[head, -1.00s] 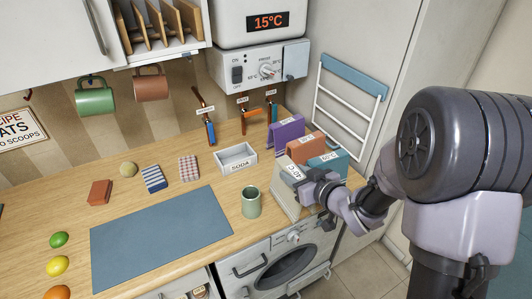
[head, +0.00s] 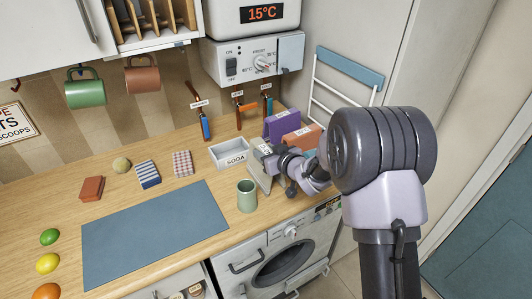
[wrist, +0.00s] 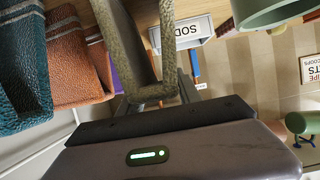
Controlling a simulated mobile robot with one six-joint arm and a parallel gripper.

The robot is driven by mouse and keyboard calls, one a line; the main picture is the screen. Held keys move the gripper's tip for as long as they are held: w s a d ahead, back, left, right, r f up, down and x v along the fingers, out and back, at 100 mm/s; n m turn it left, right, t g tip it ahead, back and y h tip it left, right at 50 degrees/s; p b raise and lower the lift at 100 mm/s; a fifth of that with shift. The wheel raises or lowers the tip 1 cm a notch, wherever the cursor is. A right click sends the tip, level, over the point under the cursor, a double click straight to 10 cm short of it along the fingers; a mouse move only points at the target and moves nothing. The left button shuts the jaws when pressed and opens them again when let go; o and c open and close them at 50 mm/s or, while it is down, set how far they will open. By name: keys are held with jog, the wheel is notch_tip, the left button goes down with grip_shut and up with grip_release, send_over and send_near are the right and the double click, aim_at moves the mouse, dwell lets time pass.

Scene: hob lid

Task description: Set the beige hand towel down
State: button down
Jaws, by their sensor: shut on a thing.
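The beige hand towel (head: 262,181) is folded and hangs upright from my gripper (head: 265,154) over the right part of the worktop, just right of the green cup. The arm and gripper cover part of it in the head view. In the wrist view the towel (wrist: 122,45) shows close up as a rough olive-beige fold running up from the jaws. My gripper is shut on it. I cannot tell whether its lower edge touches the worktop.
The green cup (head: 247,196) and white soda box (head: 229,152) stand close to the towel. Purple (head: 280,124) and orange-brown (head: 303,137) towels are behind; a teal one (wrist: 22,75) shows in the wrist view. A blue mat (head: 155,235) lies clear at left.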

jog(key=c, duration=0.8)
grip_release()
